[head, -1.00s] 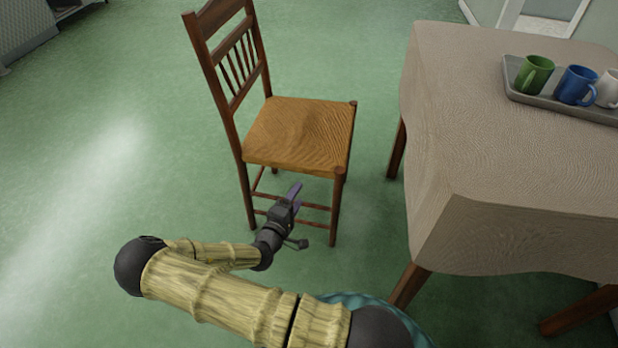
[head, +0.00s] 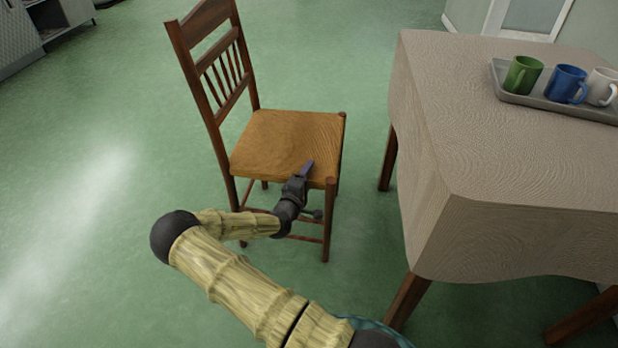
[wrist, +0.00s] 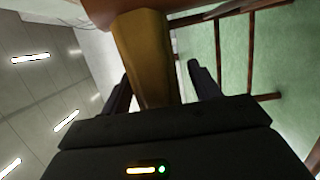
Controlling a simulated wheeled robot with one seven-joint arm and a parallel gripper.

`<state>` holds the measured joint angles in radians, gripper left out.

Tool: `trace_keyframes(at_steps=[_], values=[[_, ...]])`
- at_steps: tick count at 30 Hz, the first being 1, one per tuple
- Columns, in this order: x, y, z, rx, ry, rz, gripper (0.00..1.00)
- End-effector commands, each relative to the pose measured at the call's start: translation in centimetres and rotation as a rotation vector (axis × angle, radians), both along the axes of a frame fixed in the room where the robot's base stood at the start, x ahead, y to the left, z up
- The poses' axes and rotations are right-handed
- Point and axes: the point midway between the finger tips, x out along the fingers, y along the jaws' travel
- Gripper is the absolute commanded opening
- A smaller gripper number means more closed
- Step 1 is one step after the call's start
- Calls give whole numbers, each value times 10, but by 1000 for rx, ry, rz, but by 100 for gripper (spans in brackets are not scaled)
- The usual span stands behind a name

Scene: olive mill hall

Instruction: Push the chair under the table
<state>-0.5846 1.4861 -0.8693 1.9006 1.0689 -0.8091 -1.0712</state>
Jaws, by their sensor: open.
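A wooden chair (head: 285,140) with a woven tan seat and a slatted back stands on the floor left of the table, facing it with a gap between. The table (head: 480,130) has a beige cloth hanging over its edges. My gripper (head: 307,170) is open at the near edge of the seat, close to the near front leg. In the wrist view the seat edge (wrist: 145,55) lies between the two fingers (wrist: 160,88); I cannot tell if they touch it. Chair rungs show at the right there.
A grey tray (head: 520,98) on the table holds a green mug (head: 522,75), a blue mug (head: 564,84) and a white mug (head: 602,87). Table legs (head: 407,300) stand under the cloth's corners. Open green floor (head: 110,130) lies left of the chair.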

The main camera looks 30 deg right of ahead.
Motion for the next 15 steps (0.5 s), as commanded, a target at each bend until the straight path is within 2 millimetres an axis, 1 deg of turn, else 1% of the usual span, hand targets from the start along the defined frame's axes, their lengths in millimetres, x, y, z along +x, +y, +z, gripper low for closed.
trace_keyframes(at_steps=[4, 12, 14, 15], values=[[6, -7, 0, 0, 0, 0, 62], [7, -8, 0, 0, 0, 0, 62], [7, -8, 0, 0, 0, 1, 50], [7, -8, 0, 0, 0, 1, 42]])
